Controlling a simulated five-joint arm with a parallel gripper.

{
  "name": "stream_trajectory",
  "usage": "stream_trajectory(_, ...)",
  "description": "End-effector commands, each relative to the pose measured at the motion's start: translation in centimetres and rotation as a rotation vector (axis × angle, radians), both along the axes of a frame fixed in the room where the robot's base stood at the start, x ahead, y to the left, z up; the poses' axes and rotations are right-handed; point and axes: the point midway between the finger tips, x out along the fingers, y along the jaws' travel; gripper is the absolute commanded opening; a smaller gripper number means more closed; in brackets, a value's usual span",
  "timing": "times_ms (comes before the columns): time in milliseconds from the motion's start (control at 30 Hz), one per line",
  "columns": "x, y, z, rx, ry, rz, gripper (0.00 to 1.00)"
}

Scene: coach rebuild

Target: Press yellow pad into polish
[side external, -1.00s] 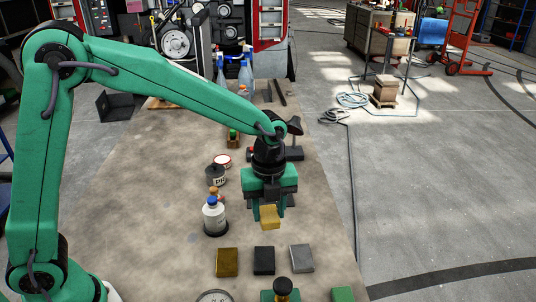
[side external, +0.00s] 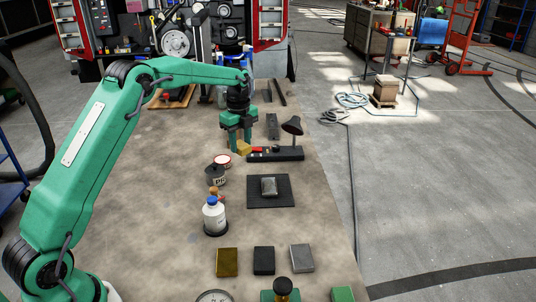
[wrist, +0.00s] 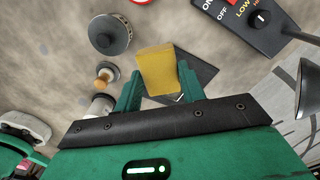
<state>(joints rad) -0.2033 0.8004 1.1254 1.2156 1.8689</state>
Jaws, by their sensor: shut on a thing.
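My gripper (side external: 236,146) is shut on the yellow pad (side external: 243,148) and holds it above the far part of the bench. In the wrist view the yellow pad (wrist: 157,68) sits between the green fingers (wrist: 158,88). A shallow round tin with a red rim and pale top (side external: 222,161), which may be the polish, stands just nearer and left of the pad. Only its red edge (wrist: 141,1) shows at the top of the wrist view. I cannot tell whether the tin is open. The pad appears apart from it.
A dark lidded pot (side external: 215,175) and a white bottle with a blue cap (side external: 213,217) stand nearer. A grey block (side external: 269,187) lies on a black mat (side external: 284,197). A black switch box (side external: 285,154) is right of the gripper. Several coloured blocks line the near bench.

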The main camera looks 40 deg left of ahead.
Motion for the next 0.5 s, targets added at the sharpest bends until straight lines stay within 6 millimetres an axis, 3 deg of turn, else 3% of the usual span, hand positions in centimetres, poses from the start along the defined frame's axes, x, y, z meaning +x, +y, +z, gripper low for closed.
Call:
stream_trajectory(33,0.3,2.0,-0.3,0.000,0.000,0.032,0.22)
stream_trajectory(200,0.5,6.7,-0.7,0.000,0.001,0.108,0.22)
stream_trajectory(333,0.5,9.0,-0.9,0.000,-0.001,0.143,0.22)
stream_trajectory(500,0.4,10.2,-1.0,0.000,0.000,0.164,0.22)
